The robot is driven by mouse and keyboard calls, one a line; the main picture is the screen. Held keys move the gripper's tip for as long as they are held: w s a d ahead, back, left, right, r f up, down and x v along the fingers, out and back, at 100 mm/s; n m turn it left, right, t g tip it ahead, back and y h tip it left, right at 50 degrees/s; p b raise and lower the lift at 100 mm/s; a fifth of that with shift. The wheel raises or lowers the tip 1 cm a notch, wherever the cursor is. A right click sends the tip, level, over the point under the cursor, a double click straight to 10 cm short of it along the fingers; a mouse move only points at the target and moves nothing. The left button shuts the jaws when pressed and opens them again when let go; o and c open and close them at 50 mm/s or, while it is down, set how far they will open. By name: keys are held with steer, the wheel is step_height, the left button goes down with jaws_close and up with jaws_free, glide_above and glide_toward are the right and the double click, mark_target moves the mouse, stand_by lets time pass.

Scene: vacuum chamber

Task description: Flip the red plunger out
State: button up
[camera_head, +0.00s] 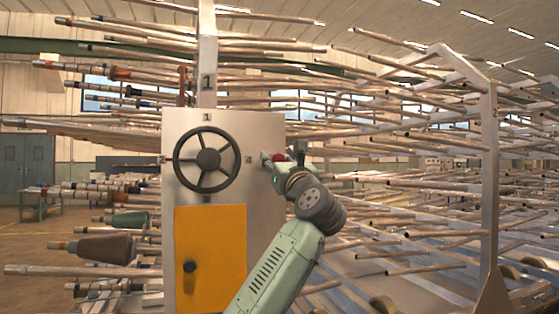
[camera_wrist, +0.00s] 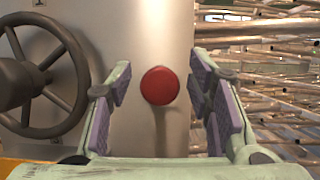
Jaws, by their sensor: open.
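The red plunger (camera_wrist: 160,86) is a round red knob on the grey metal panel (camera_wrist: 150,25). In the wrist view it sits between the two open fingers of my gripper (camera_wrist: 159,100), with a gap on each side. I cannot tell how far the fingertips are from the panel. In the head view a bit of the red plunger (camera_head: 279,157) shows beside my gripper (camera_head: 268,158), at the right edge of the panel. My arm and gripper hide part of it there.
A dark handwheel (camera_head: 207,160) stands out from the panel, left of the plunger. A yellow door (camera_head: 211,258) with a dark knob is below. Many long rods (camera_head: 430,180) fill the space to the right, and more stick out on the left.

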steer(key=shift+s, duration=0.1)
steer(key=v, duration=1.2)
